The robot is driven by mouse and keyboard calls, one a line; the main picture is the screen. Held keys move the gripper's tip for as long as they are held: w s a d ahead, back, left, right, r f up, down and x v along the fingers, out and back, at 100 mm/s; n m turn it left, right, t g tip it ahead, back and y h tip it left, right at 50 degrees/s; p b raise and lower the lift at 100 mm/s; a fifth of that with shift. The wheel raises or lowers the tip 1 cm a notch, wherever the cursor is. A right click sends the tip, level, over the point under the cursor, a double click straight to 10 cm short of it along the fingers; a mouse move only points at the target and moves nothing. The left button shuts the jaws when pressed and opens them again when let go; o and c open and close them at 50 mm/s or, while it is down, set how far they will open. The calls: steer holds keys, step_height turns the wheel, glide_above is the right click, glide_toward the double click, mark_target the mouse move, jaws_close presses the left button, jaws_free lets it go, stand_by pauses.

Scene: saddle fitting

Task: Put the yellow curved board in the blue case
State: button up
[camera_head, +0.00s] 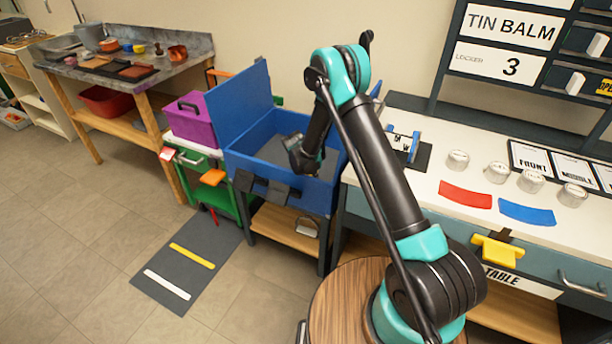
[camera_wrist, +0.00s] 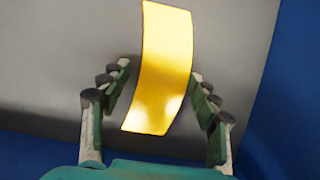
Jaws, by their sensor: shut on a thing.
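The yellow curved board (camera_wrist: 162,70) shows in the wrist view between the two fingers of my gripper (camera_wrist: 160,72), its long side running away from the palm. My gripper is shut on it, though the exact contact is hard to see. In the head view my gripper (camera_head: 304,160) is lowered inside the open blue case (camera_head: 265,175), and the board is mostly hidden there. The case's grey floor (camera_wrist: 60,60) and a blue wall (camera_wrist: 290,110) lie around and behind the board in the wrist view. I cannot tell whether the board touches the floor.
The case's blue lid (camera_head: 238,100) stands raised at its left. A purple box (camera_head: 195,118) is beside it. On the white table to the right lie a red curved board (camera_head: 465,195), a blue curved board (camera_head: 526,212) and several tins. A grey floor mat (camera_head: 185,270) lies in front.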

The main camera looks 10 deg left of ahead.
steer(key=o, duration=1.2)
steer(key=v, duration=1.2)
steer(key=shift+w+r, duration=0.1)
